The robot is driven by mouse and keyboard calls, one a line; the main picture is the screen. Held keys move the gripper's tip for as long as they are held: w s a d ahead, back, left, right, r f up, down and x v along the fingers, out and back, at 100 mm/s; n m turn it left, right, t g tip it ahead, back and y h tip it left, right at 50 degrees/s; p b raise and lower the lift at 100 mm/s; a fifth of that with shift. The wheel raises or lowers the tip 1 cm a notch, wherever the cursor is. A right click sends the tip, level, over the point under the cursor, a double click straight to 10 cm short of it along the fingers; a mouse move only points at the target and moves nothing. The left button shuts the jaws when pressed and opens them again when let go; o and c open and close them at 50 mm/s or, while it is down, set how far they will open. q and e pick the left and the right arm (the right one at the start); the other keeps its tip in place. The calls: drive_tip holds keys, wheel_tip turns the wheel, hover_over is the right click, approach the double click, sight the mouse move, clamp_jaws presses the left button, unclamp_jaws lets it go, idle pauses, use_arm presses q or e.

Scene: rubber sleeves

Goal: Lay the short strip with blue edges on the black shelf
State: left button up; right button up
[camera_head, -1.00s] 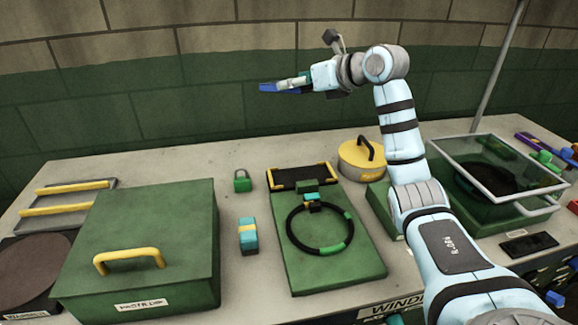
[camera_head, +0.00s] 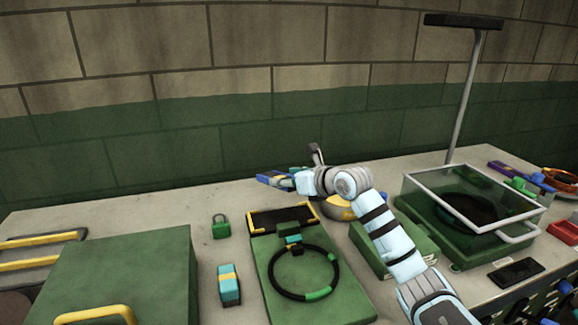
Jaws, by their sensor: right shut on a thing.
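My right gripper (camera_head: 287,178) is shut on a short strip (camera_head: 269,179) that shows blue along its edges. It holds the strip in the air above the back of the table, in front of the green wall band; part of the strip is hidden by the fingers. A black shelf (camera_head: 464,20) sits flat on top of a grey pole at the upper right, well away from the gripper and higher in the picture. My left gripper is not in view.
A glass-lidded green box (camera_head: 480,245) stands below the pole. A green board (camera_head: 307,300) with a black ring, a yellow-lidded pot (camera_head: 340,208), a green padlock (camera_head: 220,227) and a blue-yellow block (camera_head: 229,286) are on the table. A large green box (camera_head: 120,275) is at left.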

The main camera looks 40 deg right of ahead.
sight(288, 210)
wheel_tip(288, 210, down, 10)
drive_tip(key=shift+r+b, duration=0.1)
drive_tip(key=shift+b, duration=0.25)
drive_tip(key=shift+f, duration=0.25)
drive_tip(key=o, duration=1.2)
drive_tip(key=shift+r, duration=0.1)
drive_tip(key=shift+c, duration=0.2)
